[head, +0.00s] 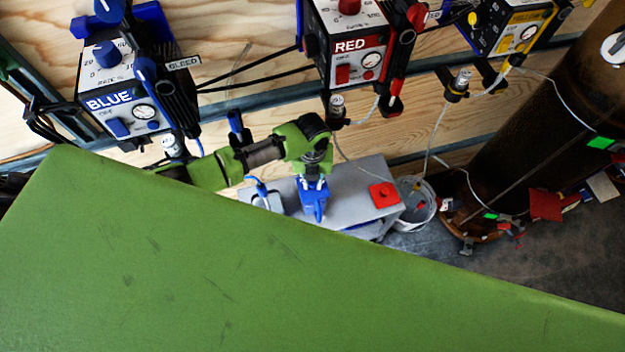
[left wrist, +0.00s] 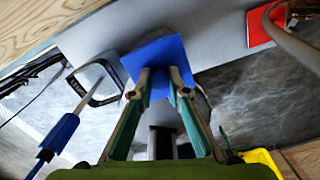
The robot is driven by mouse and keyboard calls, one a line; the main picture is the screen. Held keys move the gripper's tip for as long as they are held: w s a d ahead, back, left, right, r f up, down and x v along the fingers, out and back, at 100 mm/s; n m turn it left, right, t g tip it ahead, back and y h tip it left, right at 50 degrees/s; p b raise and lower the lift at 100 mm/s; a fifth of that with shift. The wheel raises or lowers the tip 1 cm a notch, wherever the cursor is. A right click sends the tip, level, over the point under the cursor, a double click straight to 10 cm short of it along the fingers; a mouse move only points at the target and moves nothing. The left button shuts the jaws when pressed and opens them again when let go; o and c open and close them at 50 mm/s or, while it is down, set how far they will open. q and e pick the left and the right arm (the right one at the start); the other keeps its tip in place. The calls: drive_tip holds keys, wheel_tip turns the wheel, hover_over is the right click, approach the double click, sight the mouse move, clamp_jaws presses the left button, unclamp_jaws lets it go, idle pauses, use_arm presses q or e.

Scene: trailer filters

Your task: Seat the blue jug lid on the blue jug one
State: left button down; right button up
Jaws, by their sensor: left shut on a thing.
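My left gripper (head: 313,180) is shut on the blue jug lid (head: 313,203), a flat blue square piece, above the grey bench top (head: 350,187). In the left wrist view the fingertips (left wrist: 158,78) pinch the blue lid (left wrist: 160,57) near its middle. To the left of the lid stands a pale container with a dark rim (left wrist: 97,80), apart from the lid. It also shows in the head view (head: 270,201), with a blue tube near it. It may be the blue jug one, but I cannot tell for sure. My right gripper is not in view.
A red square lid (head: 384,195) lies on the bench at the right. A white bucket (head: 414,212) with tubing stands beside the bench. Blue (head: 130,90), red (head: 350,55) and yellow (head: 505,28) units hang on the wooden wall. A large green surface fills the foreground.

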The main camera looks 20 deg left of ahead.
use_arm(q)
drive_tip(key=shift+r+p, duration=0.15)
drive_tip(key=shift+p, duration=0.2)
idle(0.6)
idle(0.6)
drive_tip(key=c, duration=1.4)
unclamp_jaws()
drive_tip(key=shift+o, duration=0.2)
drive_tip(key=shift+r+p, duration=3.4)
drive_tip(key=shift+p, duration=0.05)
